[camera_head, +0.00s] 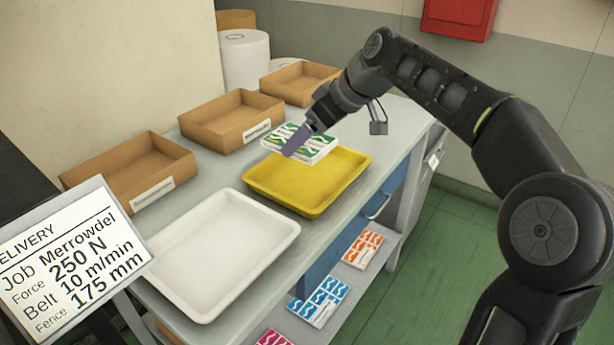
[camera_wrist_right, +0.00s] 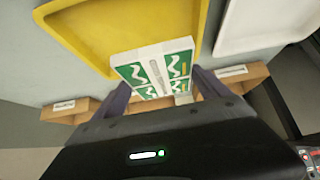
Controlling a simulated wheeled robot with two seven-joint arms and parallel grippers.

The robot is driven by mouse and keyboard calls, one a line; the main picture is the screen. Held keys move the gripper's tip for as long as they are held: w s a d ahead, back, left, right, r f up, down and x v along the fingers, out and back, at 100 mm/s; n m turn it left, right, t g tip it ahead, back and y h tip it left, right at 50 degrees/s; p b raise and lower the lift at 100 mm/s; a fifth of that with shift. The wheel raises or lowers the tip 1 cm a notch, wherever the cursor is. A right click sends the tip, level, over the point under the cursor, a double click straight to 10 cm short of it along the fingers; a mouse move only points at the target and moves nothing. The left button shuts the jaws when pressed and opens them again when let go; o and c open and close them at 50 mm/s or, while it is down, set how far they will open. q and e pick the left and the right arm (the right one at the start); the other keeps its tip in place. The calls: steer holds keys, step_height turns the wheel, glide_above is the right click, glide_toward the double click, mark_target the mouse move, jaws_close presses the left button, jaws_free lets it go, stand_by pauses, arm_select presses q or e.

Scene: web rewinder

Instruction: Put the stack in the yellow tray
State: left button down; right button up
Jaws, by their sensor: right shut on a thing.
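The stack (camera_head: 313,149), white with green and white printing on top, is in my right gripper (camera_head: 296,143). In the head view it is over the far left part of the yellow tray (camera_head: 262,187). The right wrist view shows the stack (camera_wrist_right: 160,72) between the two fingers of the right gripper (camera_wrist_right: 163,92), with the yellow tray (camera_wrist_right: 75,35) behind it. The right gripper is shut on the stack. The tray's visible floor is empty. I cannot tell the exact gap between stack and tray. My left gripper is not in view.
A white tray (camera_head: 222,250) stands at the near left of the yellow one. Cardboard boxes (camera_head: 225,131) line the back of the table. Orange (camera_head: 362,247) and blue (camera_head: 320,302) printed stacks lie on the lower shelf. A sign (camera_head: 75,262) stands at the front left.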

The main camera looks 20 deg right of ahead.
step_height(320, 180, down, 6)
steer(key=shift+b, duration=0.65)
steer(key=shift+f+b, duration=0.4)
steer(key=shift+f, duration=1.5)
steer(key=o, duration=1.4)
